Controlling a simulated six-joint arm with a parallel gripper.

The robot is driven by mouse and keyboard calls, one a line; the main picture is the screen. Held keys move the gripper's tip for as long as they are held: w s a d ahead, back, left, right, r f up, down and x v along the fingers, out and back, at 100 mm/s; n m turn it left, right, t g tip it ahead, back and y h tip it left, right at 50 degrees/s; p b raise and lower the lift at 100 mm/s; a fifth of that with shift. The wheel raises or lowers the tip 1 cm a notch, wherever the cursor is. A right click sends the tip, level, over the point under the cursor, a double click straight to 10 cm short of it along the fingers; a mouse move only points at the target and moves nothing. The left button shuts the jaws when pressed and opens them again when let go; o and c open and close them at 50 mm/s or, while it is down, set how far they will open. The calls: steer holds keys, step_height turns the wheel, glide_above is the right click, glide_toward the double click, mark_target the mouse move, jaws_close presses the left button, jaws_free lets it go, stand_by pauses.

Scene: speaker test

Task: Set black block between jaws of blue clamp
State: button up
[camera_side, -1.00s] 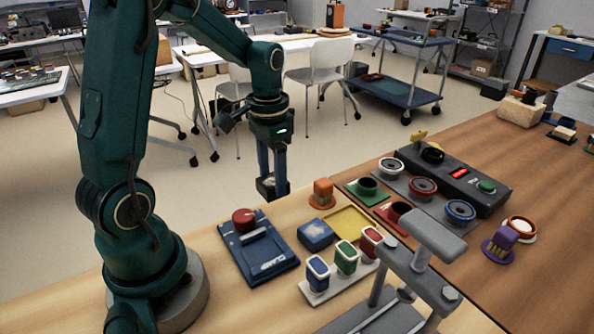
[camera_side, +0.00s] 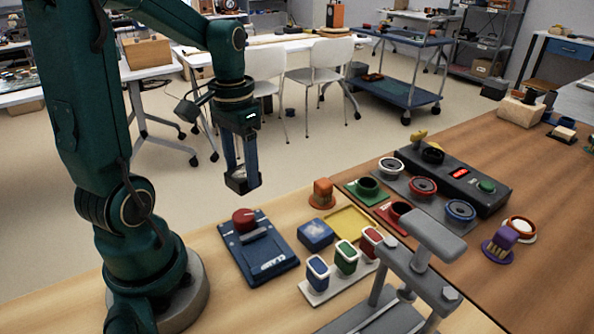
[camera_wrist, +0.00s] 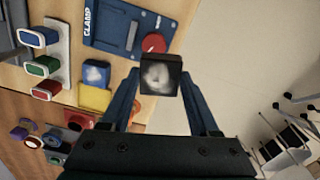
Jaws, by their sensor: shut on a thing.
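My gripper (camera_side: 240,176) is shut on the black block (camera_wrist: 176,68), holding it in the air behind the blue clamp's back edge. In the wrist view the black block sits between my blue fingers and shows a pale, blotchy face. In the side view the black block (camera_side: 236,185) is small at my fingertips. The blue clamp (camera_side: 276,256) lies flat on the light wood table, with a red knob at its back and a grey bar across it. It also shows at the top of the wrist view (camera_wrist: 105,30). The space between its jaws is hard to make out.
A blue block (camera_side: 315,234), a yellow tray (camera_side: 352,222) and an orange piece (camera_side: 322,193) are right of the clamp. A rack (camera_side: 318,297) holds blue, green and red pieces. A grey press (camera_side: 425,245) stands at the front. Open floor lies beyond the table.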

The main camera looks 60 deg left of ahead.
steer(key=s+d+f+m, duration=0.1)
steer(key=s+d+m, duration=0.15)
steer(key=d, duration=0.65)
steer(key=shift+w+d+f, duration=0.1)
steer(key=shift+w+f, duration=0.05)
steer(key=shift+f, duration=0.95)
steer(key=shift+w+d+f, duration=0.1)
steer(key=shift+w+f, duration=0.1)
steer(key=shift+f, duration=0.9)
steer(key=shift+w+f, duration=0.15)
steer(key=shift+f, duration=0.95)
steer(key=o, duration=1.5)
steer(key=shift+o, duration=0.2)
step_height(320, 180, up, 7)
